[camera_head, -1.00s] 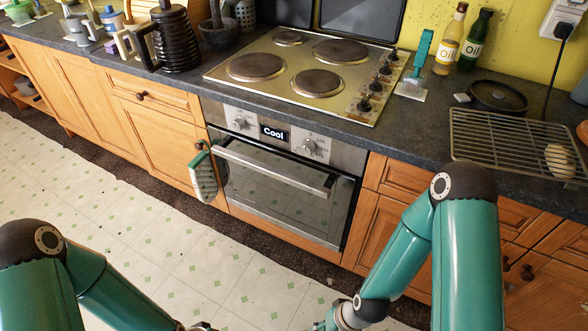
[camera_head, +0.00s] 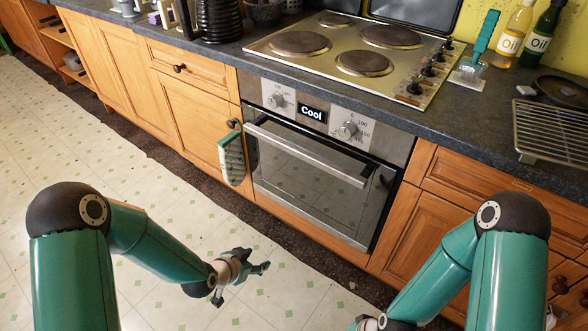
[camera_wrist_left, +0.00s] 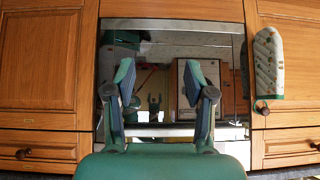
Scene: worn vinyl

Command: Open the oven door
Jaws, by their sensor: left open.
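The oven door (camera_head: 305,190) is shut, its dark glass reflecting the floor, under the panel with the "Cool" display (camera_head: 312,113). Its metal handle (camera_head: 305,151) runs along the door's top. My left gripper (camera_head: 244,280) is open and empty in front of the oven, lower than the handle in the picture and apart from it. In the left wrist view, which is upside down, the open fingers (camera_wrist_left: 158,78) frame the glass (camera_wrist_left: 155,55), and the handle (camera_wrist_left: 175,132) crosses near the bottom. Only a bit of my right gripper (camera_head: 358,323) shows at the bottom edge.
An oven mitt (camera_head: 232,158) hangs from a cabinet knob left of the door; it also shows in the left wrist view (camera_wrist_left: 268,62). The hob (camera_head: 355,50) and a wire rack (camera_head: 550,135) are on the worktop (camera_head: 450,135). The floor ahead is clear.

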